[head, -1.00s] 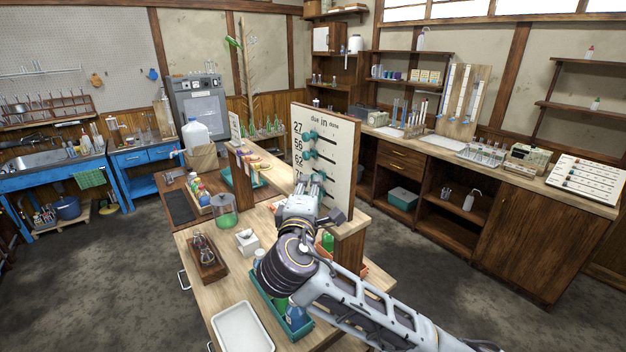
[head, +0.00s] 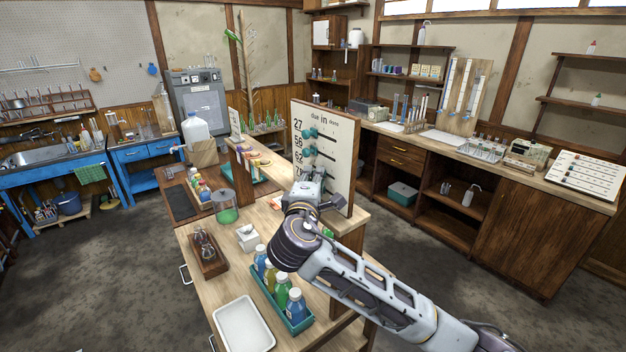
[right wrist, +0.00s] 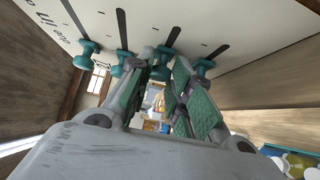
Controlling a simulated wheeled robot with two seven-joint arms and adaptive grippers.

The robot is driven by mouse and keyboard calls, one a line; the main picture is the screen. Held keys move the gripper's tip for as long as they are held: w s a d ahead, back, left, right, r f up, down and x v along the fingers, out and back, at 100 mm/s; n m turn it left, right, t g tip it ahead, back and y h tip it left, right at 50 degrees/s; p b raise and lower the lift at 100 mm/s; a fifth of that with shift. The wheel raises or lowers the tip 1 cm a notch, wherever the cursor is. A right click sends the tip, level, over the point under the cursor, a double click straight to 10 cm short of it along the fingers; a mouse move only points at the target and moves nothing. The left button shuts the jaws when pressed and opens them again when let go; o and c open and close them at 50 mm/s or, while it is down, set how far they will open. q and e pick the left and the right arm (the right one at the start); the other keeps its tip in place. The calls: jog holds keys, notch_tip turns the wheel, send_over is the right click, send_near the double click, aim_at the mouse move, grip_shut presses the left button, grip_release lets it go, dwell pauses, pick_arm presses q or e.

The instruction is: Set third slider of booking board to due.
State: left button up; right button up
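The booking board (head: 340,165) stands upright on the wooden bench, marked due, in and done across its top. Its upper two teal slider knobs, first (head: 309,133) and second (head: 309,150), sit near the left, due side. In the right wrist view the board fills the top, with teal knobs in a row: first (right wrist: 88,47), second (right wrist: 122,62), third (right wrist: 163,54) and fourth (right wrist: 203,66). My right gripper (head: 312,178) is at the board's lower rows. In the wrist view its fingers (right wrist: 168,75) stand apart close about the third knob; contact is unclear. My left gripper is out of view.
A teal rack of bottles (head: 282,300), a white tray (head: 242,325), a wooden flask holder (head: 207,258) and a jar with green liquid (head: 225,207) stand on the bench left of my right arm. The floor at right is clear.

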grip_shut()
jog(key=shift+w+a, duration=0.6)
jog(key=shift+w, duration=0.2)
jog(key=shift+w+a, duration=0.55)
jog(key=shift+w, duration=0.2)
jog(key=o, duration=0.5)
grip_release()
jog(key=shift+o, duration=0.7)
jog(key=shift+w+a, duration=0.1)
jog(key=shift+w, duration=0.05)
jog(key=s+a, duration=0.1)
jog(key=s, duration=1.1)
jog(key=shift+a, duration=0.4)
